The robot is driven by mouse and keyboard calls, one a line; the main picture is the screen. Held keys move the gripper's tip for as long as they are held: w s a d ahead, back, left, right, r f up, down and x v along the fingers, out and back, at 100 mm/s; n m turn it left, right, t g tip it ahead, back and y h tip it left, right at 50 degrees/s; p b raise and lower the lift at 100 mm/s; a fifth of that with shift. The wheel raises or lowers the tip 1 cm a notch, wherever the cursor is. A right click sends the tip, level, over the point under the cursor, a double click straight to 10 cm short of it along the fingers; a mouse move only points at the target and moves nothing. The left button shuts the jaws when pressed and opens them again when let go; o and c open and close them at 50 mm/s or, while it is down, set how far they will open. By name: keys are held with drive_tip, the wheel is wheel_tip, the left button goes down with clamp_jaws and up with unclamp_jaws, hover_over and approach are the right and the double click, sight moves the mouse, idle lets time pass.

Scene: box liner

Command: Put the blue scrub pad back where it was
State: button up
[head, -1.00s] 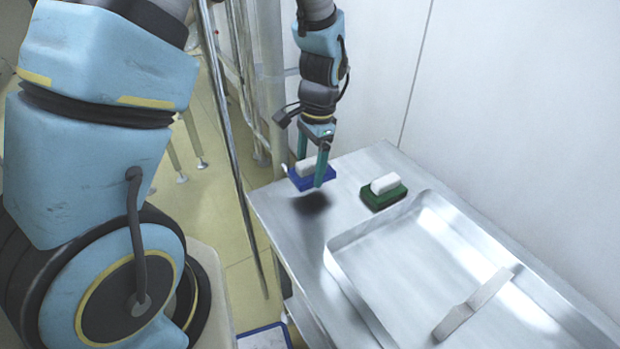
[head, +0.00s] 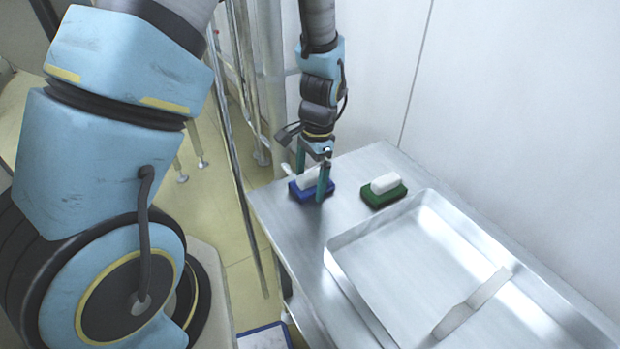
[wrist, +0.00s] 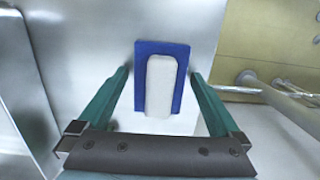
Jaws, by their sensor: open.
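The blue scrub pad (head: 298,193) with a white block-shaped handle on top lies flat on the steel table, near its left corner. In the wrist view the blue pad (wrist: 178,88) sits between my gripper's two teal fingers, with a gap on each side. My gripper (head: 312,188) is open and low over the pad, one finger on each side of it. The fingers hide part of the pad in the head view.
A green scrub pad (head: 376,194) with a white handle lies to the right. A shallow metal tray (head: 345,243) holding a flat scraper-like tool (head: 470,305) fills the front right of the table (head: 290,235). A wall stands behind; the table's left edge is close to the pad.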

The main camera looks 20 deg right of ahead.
sight(315, 172)
wheel_tip(315, 172, up, 12)
drive_tip(key=d+b, duration=0.1)
drive_tip(key=w+a+r+n+t+h, duration=0.1)
drive_tip(key=a+r+n, duration=0.2)
drive_tip(key=a+n, duration=1.1)
drive_tip(key=a, duration=1.2)
drive_tip(key=shift+n+t+h, duration=0.3)
drive_tip(key=shift+n+t, duration=0.1)
drive_tip(key=shift+w+a, duration=0.1)
